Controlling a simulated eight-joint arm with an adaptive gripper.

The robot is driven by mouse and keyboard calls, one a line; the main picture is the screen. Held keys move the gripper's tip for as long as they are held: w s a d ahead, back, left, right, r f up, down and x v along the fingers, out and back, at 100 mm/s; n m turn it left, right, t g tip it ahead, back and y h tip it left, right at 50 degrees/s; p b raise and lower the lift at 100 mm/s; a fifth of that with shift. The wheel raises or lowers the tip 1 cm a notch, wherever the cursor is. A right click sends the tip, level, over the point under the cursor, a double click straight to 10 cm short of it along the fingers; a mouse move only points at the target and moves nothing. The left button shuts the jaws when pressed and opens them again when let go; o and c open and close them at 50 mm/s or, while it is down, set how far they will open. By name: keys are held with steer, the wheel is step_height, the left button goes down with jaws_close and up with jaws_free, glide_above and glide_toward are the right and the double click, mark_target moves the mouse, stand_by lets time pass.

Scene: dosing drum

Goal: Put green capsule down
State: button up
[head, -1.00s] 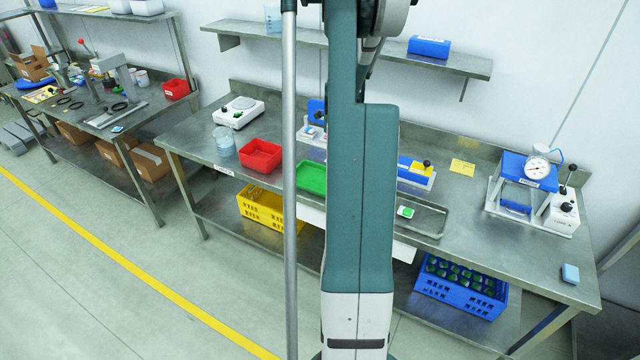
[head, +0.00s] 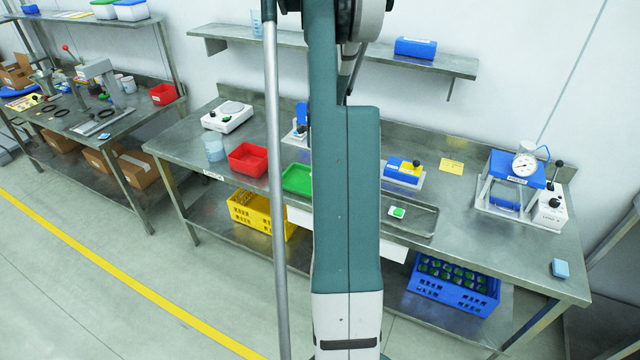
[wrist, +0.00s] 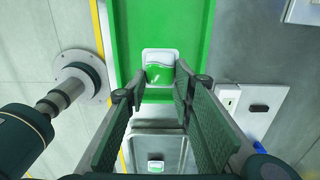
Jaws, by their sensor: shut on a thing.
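My gripper (wrist: 160,82) shows in the wrist view, its two fingers reaching forward to a green capsule with a white rim (wrist: 159,68). It is shut on this capsule at the fingertips. The capsule is over the green tray (wrist: 126,35); I cannot tell whether it touches the tray floor. In the head view my arm hides the gripper and the held capsule, and only the left part of the green tray (head: 297,180) shows.
Another green and white capsule (head: 397,212) lies in the metal tray (head: 425,222). A red bin (head: 248,160) stands left of the green tray. A blue-topped press with a dial (head: 518,170) is at the right. A blue crate (head: 452,286) with several green capsules is below.

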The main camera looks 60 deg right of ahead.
steer(key=shift+f, duration=1.15)
steer(key=shift+f, duration=1.85)
steer(key=shift+f, duration=0.15)
steer(key=o, duration=0.7)
steer(key=shift+r, duration=6.15)
